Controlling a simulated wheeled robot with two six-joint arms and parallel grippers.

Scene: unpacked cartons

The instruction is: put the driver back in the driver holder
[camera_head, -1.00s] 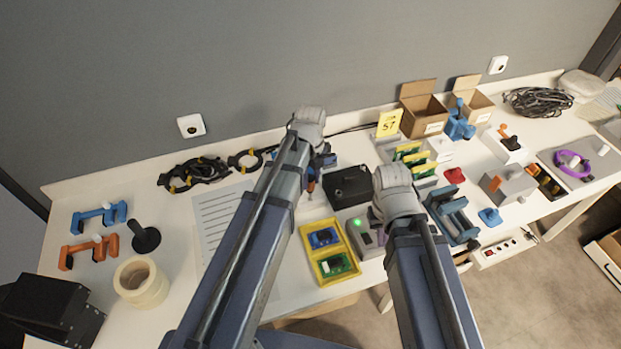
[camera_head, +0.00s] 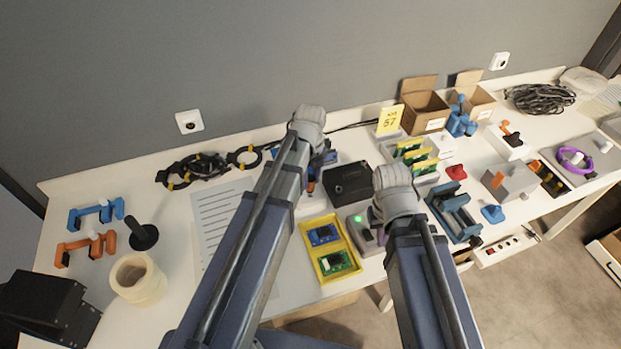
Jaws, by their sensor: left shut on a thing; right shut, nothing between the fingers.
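My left gripper (camera_head: 318,163) is at the middle back of the table, mostly hidden behind its own wrist and forearm. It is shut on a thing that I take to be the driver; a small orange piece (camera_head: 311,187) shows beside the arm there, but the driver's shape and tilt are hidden. Blue parts (camera_head: 329,157) show right beside this gripper; I cannot tell whether they belong to the driver holder. My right gripper (camera_head: 378,228) is shut and empty, mostly hidden below its wrist, near a grey box with a green light (camera_head: 362,222).
A black box (camera_head: 348,185) stands between the two wrists. A yellow tray (camera_head: 334,272) with circuit boards lies in front. Right are a blue cradle (camera_head: 455,214), green-yellow boards (camera_head: 415,155) and open cartons (camera_head: 424,108). A paper sheet (camera_head: 215,212) and tape roll (camera_head: 138,280) lie left.

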